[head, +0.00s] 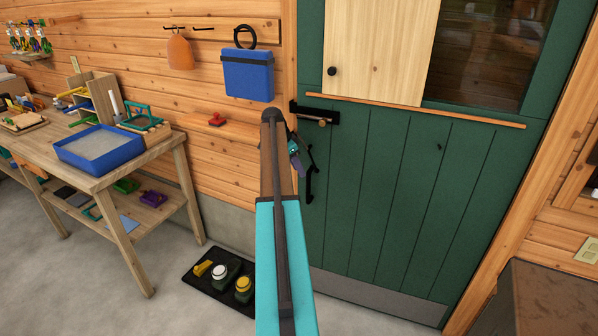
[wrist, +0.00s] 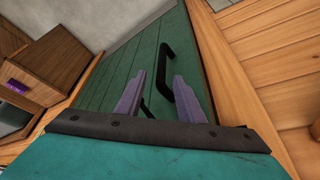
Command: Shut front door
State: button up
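The front door (head: 400,190) is dark green planks with a window and a pale wooden panel above. It looks close to its frame; I cannot tell if a gap is left at its edge. A black pull handle (head: 309,187) is on its left side, under a black latch (head: 318,114) with a wooden knob. My gripper (head: 296,155) is in front of the door beside the handle, partly hidden by my arm. In the wrist view, my gripper's fingers (wrist: 161,76) are apart and empty, with the handle (wrist: 168,50) just beyond them, apparently not gripped. The door's green planks (wrist: 125,75) fill the background.
A workbench (head: 160,160) with a blue tray (head: 70,150) stands at left. A blue box (head: 248,80) hangs on the wall. A dark cabinet (head: 550,300) is at lower right.

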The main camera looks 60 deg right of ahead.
jog(key=c, duration=0.7)
jog(key=shift+s+a+r, duration=0.1)
jog(key=shift+s+r, duration=0.05)
jog(key=shift+r, duration=0.05)
grip_shut()
jog(key=s+a+r+m+t+h+b, duration=0.1)
jog(key=s+a+r+m+h+b, duration=0.1)
jog(key=r, duration=0.5)
jog(key=s+a+r+m+t+h+b, duration=0.2)
jog(key=s+a+r+m+h, duration=0.2)
jog(key=a+r, duration=0.3)
jog(key=s+a+r+m+t+h+b, duration=0.1)
jog(key=s+a+r+m+h+b, duration=0.1)
jog(key=r, duration=0.7)
jog(key=shift+s+a+m+h, duration=0.7)
jog(key=shift+s+a+h, duration=0.3)
jog(key=shift+a+h, duration=0.6)
jog(key=shift+a+r, duration=0.1)
